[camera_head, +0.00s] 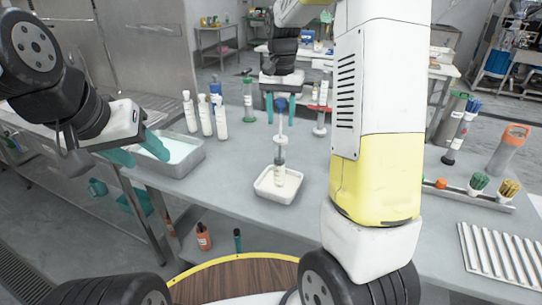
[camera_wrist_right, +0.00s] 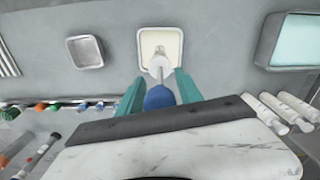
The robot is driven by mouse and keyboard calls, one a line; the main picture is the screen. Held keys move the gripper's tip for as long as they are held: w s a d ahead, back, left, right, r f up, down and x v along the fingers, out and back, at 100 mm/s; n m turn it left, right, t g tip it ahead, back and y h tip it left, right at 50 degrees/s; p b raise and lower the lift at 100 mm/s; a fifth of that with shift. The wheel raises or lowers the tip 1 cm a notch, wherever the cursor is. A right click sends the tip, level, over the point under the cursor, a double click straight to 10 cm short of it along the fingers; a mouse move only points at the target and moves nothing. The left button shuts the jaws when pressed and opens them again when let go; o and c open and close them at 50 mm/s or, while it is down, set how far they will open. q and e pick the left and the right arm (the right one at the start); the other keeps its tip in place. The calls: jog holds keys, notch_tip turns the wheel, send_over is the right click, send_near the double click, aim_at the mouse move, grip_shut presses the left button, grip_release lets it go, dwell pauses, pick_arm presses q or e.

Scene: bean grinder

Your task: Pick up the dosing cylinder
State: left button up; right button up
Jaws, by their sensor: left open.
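The dosing cylinder (camera_head: 280,152), which I take to be the slim clear one with a white rod and a blue knob, stands upright in a small white tray (camera_head: 262,193). My right gripper (camera_head: 281,108) points down over it, open, with its teal fingers on either side of the blue knob. In the right wrist view the blue knob (camera_wrist_right: 160,97) lies between the fingers, and the tray (camera_wrist_right: 146,38) is beyond. Whether a finger touches the knob I cannot tell. My left gripper (camera_head: 137,151) is open and empty at the left, near the grey basin.
A grey basin (camera_head: 194,160) with pale liquid is at left. White bottles (camera_head: 205,115) and a green-topped cylinder (camera_head: 248,102) stand behind it. A rack of brushes (camera_head: 470,196) and a ribbed tray (camera_head: 490,255) are at right.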

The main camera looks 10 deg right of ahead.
grip_shut()
dwell(1.2)
